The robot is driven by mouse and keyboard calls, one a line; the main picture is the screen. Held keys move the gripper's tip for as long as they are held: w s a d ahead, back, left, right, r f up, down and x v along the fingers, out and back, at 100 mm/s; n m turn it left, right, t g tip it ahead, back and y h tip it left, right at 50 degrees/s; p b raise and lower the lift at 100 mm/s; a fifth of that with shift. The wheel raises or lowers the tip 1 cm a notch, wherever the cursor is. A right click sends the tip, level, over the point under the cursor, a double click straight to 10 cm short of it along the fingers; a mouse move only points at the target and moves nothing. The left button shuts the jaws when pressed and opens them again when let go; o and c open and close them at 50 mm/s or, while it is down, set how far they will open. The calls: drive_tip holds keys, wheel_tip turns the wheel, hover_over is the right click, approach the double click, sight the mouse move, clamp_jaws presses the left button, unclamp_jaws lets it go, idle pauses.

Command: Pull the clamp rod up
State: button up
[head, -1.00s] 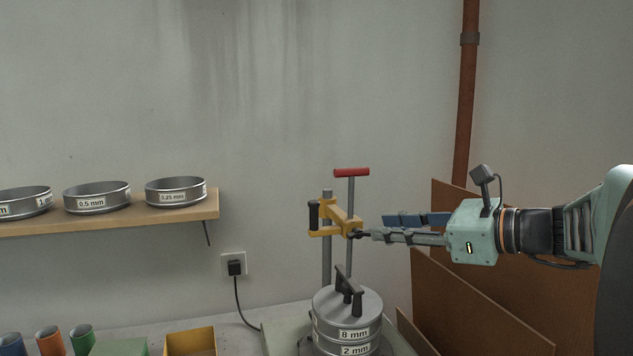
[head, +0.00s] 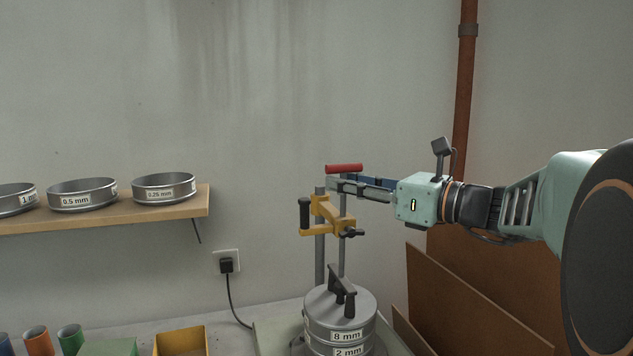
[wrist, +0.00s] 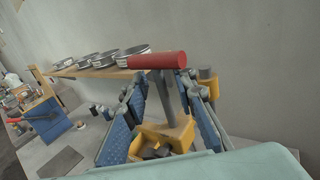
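The clamp rod (head: 342,255) is a thin grey upright rod with a red crossbar handle (head: 344,168) on top. It passes through the yellow clamp bracket (head: 322,222) and runs down toward a black bar (head: 342,290) on the lid of the sieve stack (head: 325,325). My gripper (head: 345,184) is level with the rod's top, just under the red handle. In the wrist view its fingers (wrist: 163,88) stand on either side of the rod, with a gap visible, and the red handle (wrist: 157,61) lies across above them. The gripper looks open; I see no firm contact.
A thicker grey post (head: 319,260) stands beside the rod, and a black lever (head: 355,233) sticks out of the bracket. A wooden shelf (head: 120,211) with several sieves is at left. Brown boards (head: 450,290) lean at right. A yellow box (head: 180,341) sits on the bench.

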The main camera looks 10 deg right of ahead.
drive_tip(key=shift+w+a, duration=0.3)
drive_tip(key=shift+w, duration=0.05)
drive_tip(key=shift+c, duration=0.2)
clamp_jaws()
